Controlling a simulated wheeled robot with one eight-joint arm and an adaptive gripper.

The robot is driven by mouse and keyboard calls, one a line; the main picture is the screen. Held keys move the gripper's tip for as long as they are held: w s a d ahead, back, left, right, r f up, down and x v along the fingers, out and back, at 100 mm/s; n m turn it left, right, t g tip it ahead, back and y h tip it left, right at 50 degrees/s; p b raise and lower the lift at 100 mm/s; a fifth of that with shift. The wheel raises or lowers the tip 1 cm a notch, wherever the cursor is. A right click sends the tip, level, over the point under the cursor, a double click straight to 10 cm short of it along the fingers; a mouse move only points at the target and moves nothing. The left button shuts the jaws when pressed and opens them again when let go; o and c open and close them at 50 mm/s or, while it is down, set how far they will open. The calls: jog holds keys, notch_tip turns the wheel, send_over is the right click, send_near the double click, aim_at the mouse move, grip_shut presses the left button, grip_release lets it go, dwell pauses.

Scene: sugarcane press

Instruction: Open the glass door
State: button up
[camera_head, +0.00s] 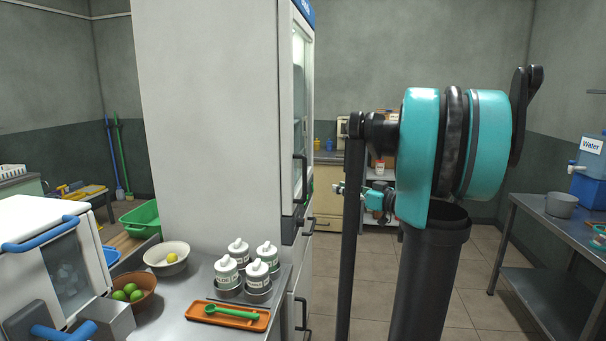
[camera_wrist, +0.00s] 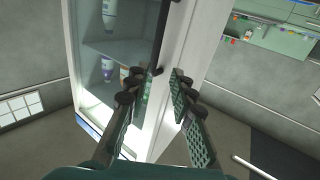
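The glass door (camera_head: 299,120) belongs to the tall white refrigerator and looks shut. It has a black vertical handle (camera_head: 303,176). In the wrist view the glass door (camera_wrist: 108,48) fills the upper left, with bottles on a shelf behind it, and the handle (camera_wrist: 163,35) runs down to end between my fingertips in the picture. My gripper (camera_wrist: 156,80) is open, its fingers on either side of the handle's lower end. I see no contact, and the gap in depth is unclear. In the head view my gripper (camera_head: 342,188) is small, just right of the handle.
A steel table (camera_head: 548,235) stands at the right. My arm hides part of the back cabinets.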

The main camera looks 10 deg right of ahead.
aim_at(306, 175)
jog(key=x, duration=1.7)
jog(key=shift+w+d+r, duration=0.1)
jog(key=shift+w+r, duration=0.25)
grip_shut()
